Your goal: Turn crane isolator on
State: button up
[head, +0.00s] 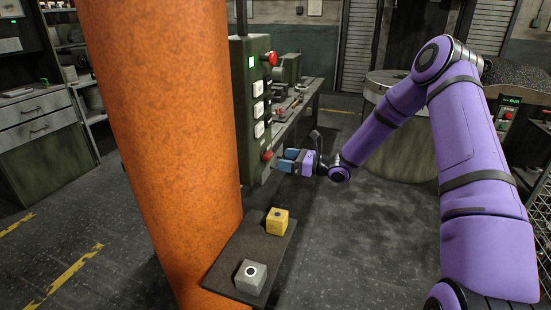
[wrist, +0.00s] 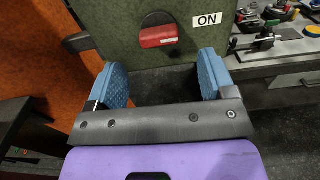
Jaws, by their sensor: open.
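The crane isolator is a red handle (wrist: 158,36) on a green panel (wrist: 188,17), with a white "ON" label (wrist: 209,20) to its right. In the head view the panel (head: 235,95) is a tall green box, and a red knob (head: 267,156) shows low on its face. My gripper (wrist: 162,80) is open and empty, its two blue pads spread on either side below the red handle and apart from it. In the head view my gripper (head: 283,160) is close in front of the panel's lower part. I cannot tell the exact gap.
A thick orange column (head: 165,130) stands left of the panel. A dark shelf (head: 232,267) below holds a yellow block (head: 277,221) and a grey block (head: 250,277). A workbench (head: 310,98) with tools runs behind the panel. The floor right of the shelf is clear.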

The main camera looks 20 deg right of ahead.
jog(key=shift+v, duration=2.45)
jog(key=s+a+r+n+g+h, duration=0.3)
jog(key=s+a+r+n+g, duration=0.15)
jog(key=s+r+n, duration=0.45)
jog(key=s+a+r+n+g+h, duration=0.2)
jog(key=s+a+r+n+g, duration=0.2)
jog(key=s+r+n+g, duration=0.4)
jog(key=s+d+r+n+t+h, duration=0.2)
jog(key=s+r+h, duration=0.1)
jog(key=s, duration=0.5)
jog(key=s+d+r+n+t+h, duration=0.2)
jog(key=s+r+n+h, duration=0.1)
jog(key=s, duration=0.6)
jog(key=s+d+r+n+t+h, duration=0.3)
jog(key=s+r, duration=0.2)
jog(key=s, duration=0.3)
jog(key=shift+s+h, duration=0.2)
jog(key=shift+h, duration=0.1)
